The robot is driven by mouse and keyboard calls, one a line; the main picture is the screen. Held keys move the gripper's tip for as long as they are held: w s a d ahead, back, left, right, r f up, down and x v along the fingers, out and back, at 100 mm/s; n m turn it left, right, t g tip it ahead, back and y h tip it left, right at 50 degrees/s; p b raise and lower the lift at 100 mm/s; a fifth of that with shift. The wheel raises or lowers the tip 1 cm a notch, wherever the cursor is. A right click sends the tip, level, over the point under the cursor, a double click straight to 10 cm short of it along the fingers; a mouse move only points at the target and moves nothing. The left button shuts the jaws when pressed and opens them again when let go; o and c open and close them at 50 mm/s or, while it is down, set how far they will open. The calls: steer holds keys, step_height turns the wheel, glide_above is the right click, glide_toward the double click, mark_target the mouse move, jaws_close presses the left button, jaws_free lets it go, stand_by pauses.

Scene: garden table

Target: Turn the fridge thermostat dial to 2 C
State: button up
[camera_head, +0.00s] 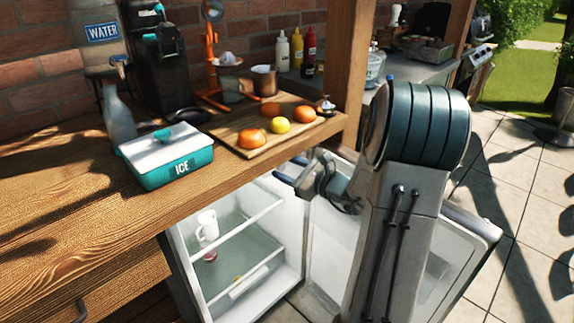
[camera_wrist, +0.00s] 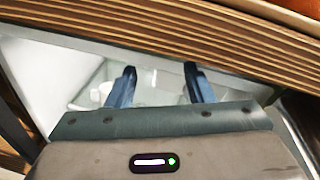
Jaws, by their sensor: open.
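The white fridge (camera_head: 290,215) stands open under the wooden counter. Its door (camera_head: 455,285) is swung out to the right, partly behind my arm. I cannot make out the thermostat dial or its marks in either view. My gripper (camera_head: 289,169) is at the counter's edge, in front of the upper fridge opening, with its blue fingers pointing left. In the wrist view my gripper (camera_wrist: 160,70) has its two fingers apart with nothing between them. The pale fridge interior (camera_wrist: 65,60) lies beyond them, with the counter edge crossing above.
A white mug (camera_head: 207,226) and small items stand on the fridge shelves. The wooden counter (camera_head: 60,225) overhangs the fridge, close to my gripper. On it are a teal ICE box (camera_head: 168,160) and a board (camera_head: 248,150) with fruit.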

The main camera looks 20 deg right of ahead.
steer(key=d+m+t+h, duration=0.2)
steer(key=d+m+h, duration=0.1)
steer(key=d, duration=0.2)
steer(key=b, duration=0.2)
glide_toward(283, 168)
steer(key=x, duration=0.7)
steer(key=shift+w+a, duration=0.15)
steer(key=shift+w, duration=0.2)
steer(key=c, duration=1)
